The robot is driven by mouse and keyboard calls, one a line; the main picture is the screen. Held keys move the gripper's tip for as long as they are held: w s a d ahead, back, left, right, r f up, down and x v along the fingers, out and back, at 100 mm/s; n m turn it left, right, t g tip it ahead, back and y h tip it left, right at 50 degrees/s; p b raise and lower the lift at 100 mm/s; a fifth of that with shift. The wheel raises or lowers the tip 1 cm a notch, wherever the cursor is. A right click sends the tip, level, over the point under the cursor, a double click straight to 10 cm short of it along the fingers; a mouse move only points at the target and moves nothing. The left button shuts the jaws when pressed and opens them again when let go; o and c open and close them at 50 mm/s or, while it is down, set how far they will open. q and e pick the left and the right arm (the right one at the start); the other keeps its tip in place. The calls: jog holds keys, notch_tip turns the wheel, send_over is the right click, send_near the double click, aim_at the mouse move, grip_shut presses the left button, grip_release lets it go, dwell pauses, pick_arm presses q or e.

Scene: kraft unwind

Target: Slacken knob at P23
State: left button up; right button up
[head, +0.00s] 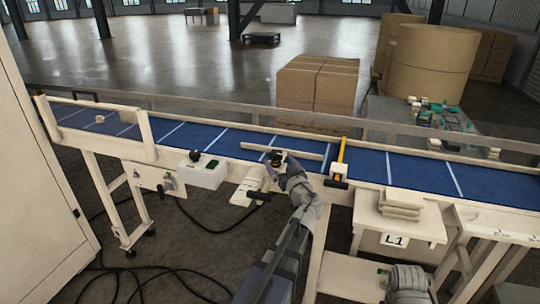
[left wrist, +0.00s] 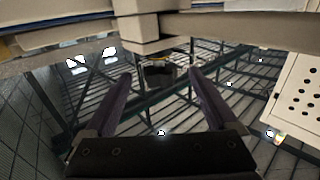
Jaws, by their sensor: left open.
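My left gripper (head: 277,160) reaches up to the near edge of the blue conveyor, beside a beige guide rail. In the left wrist view its two dark fingers (left wrist: 160,80) are open and apart. A small dark block that looks like a knob (left wrist: 159,70) shows ahead, between the fingertips, under a beige bracket (left wrist: 138,28); the fingers are not closed on it. I cannot tell how far ahead it is. No P23 label is readable. My right arm shows at the bottom right of the head view, but its gripper does not show.
A white control box (head: 203,175) is to the left. A stand with an L1 sign (head: 394,240) is at the right. Cables lie on the floor.

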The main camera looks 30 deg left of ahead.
aim_at(272, 151)
pick_arm(q)
jog(key=shift+w, duration=0.1)
jog(key=x, duration=0.7)
jog(key=shift+w+a, duration=0.2)
jog(key=shift+a, duration=0.15)
jog(key=c, duration=1.4)
